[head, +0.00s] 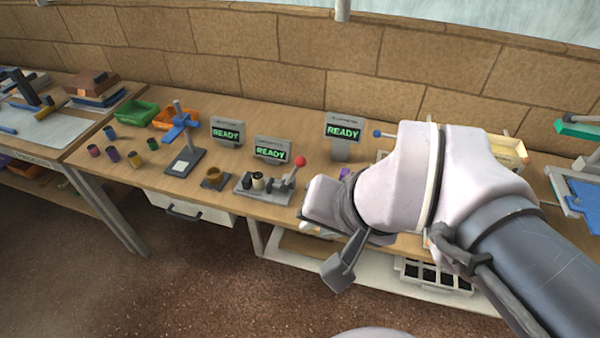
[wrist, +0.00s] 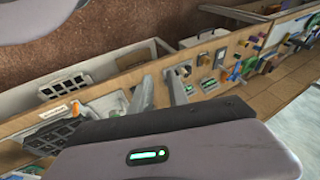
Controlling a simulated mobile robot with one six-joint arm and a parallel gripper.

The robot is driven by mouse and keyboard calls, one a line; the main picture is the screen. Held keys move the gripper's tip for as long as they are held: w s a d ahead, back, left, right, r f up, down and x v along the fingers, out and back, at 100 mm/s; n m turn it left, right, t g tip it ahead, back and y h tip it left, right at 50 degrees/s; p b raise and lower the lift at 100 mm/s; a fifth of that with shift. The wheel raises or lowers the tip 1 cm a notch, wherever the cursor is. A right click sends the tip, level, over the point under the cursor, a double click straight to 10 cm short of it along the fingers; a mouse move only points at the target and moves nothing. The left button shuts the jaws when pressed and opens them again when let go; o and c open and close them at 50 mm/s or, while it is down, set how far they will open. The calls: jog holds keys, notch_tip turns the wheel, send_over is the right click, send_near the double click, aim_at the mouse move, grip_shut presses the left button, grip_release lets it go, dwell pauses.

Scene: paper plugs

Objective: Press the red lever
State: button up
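The red lever (head: 299,162) has a round red knob on a grey arm. It stands tilted up at the right end of a small grey fixture (head: 262,188) with dark and pale cylinders on it, near the bench's front edge. My gripper (head: 328,254) hangs in front of the bench, to the right of and lower in the picture than the lever, apart from it. Its two fingers show with a gap between them in the wrist view (wrist: 160,84), and nothing is between them. I cannot clearly pick out the lever in the wrist view.
Three READY displays (head: 227,132) stand behind the fixtures. A blue-handled press (head: 182,135), a small brown cup (head: 214,176) and several coloured plugs (head: 134,159) are left of the lever. My arm hides much of the bench's right part. Space before the bench is free.

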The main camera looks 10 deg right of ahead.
aim_at(293, 174)
jog(key=w+m, duration=0.1)
jog(key=w, duration=0.2)
jog(key=w+d+r+m+g+p, duration=0.1)
jog(key=w, duration=0.2)
jog(key=w+d+m, duration=0.1)
jog(key=w+m, duration=0.1)
jog(key=w, duration=0.1)
jog(key=shift+w+r+y+p, duration=0.35)
jog(key=shift+y+p, duration=0.05)
grip_shut()
jog(key=w+d+f+m+g+y+p, duration=0.1)
jog(key=w+d+f+m+p, duration=0.25)
jog(key=w, duration=0.65)
jog(key=w+d+f+m+y, duration=0.1)
jog(key=w+d+f+m, duration=0.3)
jog(key=f, duration=0.3)
jog(key=w+d+f+m+y, duration=0.1)
jog(key=w+d+f+m, duration=0.3)
jog(key=w+d+f, duration=0.2)
jog(key=shift+f+y, duration=0.3)
jog(key=shift+f, duration=0.45)
jog(key=shift+s+m, duration=0.1)
jog(key=shift+m, duration=0.15)
jog(key=w+a+f+b, duration=0.3)
jog(key=a+f, duration=0.3)
jog(key=a, duration=0.2)
jog(key=shift+w+a+f, duration=0.3)
jog(key=shift+w+a, duration=0.05)
